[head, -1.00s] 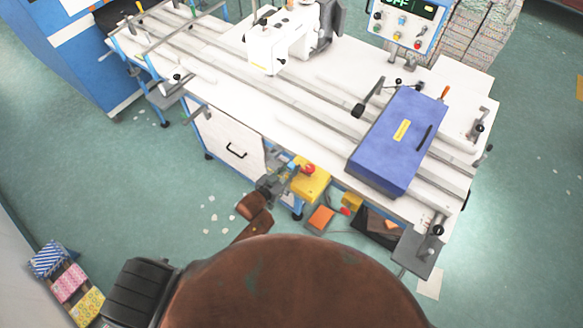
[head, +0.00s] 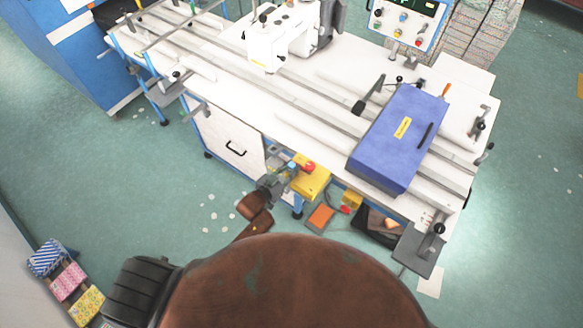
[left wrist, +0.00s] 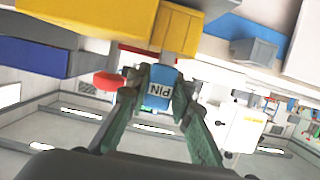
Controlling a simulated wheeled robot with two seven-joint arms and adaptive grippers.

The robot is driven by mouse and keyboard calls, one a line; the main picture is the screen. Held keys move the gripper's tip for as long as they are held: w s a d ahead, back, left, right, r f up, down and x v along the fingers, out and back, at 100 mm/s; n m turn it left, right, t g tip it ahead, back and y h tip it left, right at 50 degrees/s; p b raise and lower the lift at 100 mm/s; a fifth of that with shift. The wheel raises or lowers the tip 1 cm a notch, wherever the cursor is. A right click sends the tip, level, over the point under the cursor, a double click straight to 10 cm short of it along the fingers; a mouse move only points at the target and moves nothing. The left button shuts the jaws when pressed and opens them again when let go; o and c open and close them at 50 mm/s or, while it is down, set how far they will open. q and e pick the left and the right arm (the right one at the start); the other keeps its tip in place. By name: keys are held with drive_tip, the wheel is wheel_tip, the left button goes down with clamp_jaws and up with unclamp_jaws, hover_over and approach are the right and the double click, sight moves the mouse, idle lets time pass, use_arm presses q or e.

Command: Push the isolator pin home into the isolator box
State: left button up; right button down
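The yellow isolator box (head: 313,184) with a red button (head: 309,167) is mounted at the front edge of the table. The box (left wrist: 165,25) is large at the top of the left wrist view. My left gripper (head: 288,174) is just left of the box. In the left wrist view my left gripper (left wrist: 159,88) has its two fingers closed on either side of a blue block marked PIN, the isolator pin (left wrist: 158,92). The pin faces the box, close to it. I cannot tell whether its tip touches or enters the box. My right gripper is not in view.
A blue case (head: 390,150) lies on the white table's right side, above the box. An orange pad (head: 321,217) and a dark tray (head: 376,226) are below the table edge.

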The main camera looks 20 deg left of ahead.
use_arm(q)
drive_tip(key=o, duration=0.5)
drive_tip(key=v, duration=1.2)
drive_tip(key=shift+r, duration=0.1)
